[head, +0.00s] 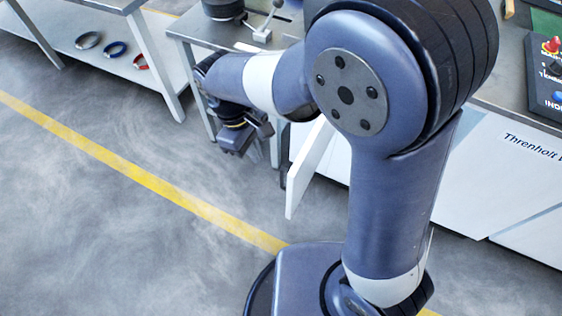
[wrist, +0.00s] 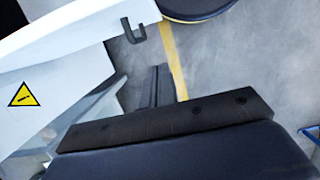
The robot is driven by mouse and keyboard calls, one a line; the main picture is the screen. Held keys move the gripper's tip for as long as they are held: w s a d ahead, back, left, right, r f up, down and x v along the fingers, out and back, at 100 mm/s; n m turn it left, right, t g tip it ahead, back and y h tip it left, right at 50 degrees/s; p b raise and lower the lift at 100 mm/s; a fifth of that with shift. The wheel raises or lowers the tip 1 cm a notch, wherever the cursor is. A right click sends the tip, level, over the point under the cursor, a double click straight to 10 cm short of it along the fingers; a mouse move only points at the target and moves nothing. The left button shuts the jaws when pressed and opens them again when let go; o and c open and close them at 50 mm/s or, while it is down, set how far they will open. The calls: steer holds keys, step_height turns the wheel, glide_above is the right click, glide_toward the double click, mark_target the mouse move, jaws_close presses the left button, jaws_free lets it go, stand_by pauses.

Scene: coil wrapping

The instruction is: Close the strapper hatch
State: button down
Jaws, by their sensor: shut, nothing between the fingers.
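The strapper hatch (head: 310,168) is a white panel. In the head view it stands swung out from the white machine front, edge toward me, partly hidden behind my arm. In the wrist view the white hatch panel (wrist: 75,35) is at upper left, with a dark hooked handle (wrist: 134,31) near its edge. My gripper (head: 234,146) is left of the hatch in the head view, pointing down, apart from it. In the wrist view my gripper (wrist: 158,84) shows shut, empty fingers, with the handle beyond them and slightly left. I cannot tell how far apart they are in depth.
A white surface with a yellow warning triangle (wrist: 23,95) is at left in the wrist view. A grey table (head: 190,32) and a shelf with coloured rings (head: 115,49) stand behind. A control panel (head: 548,100) is at right. Floor around the yellow line (head: 130,172) is clear.

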steer(key=s+d+f+b, duration=0.1)
steer(key=s+d+f, duration=0.1)
steer(key=d+f, duration=0.3)
steer(key=x, duration=0.4)
steer(key=shift+f+b, duration=0.2)
steer(key=shift+b, duration=0.2)
steer(key=shift+s, duration=0.2)
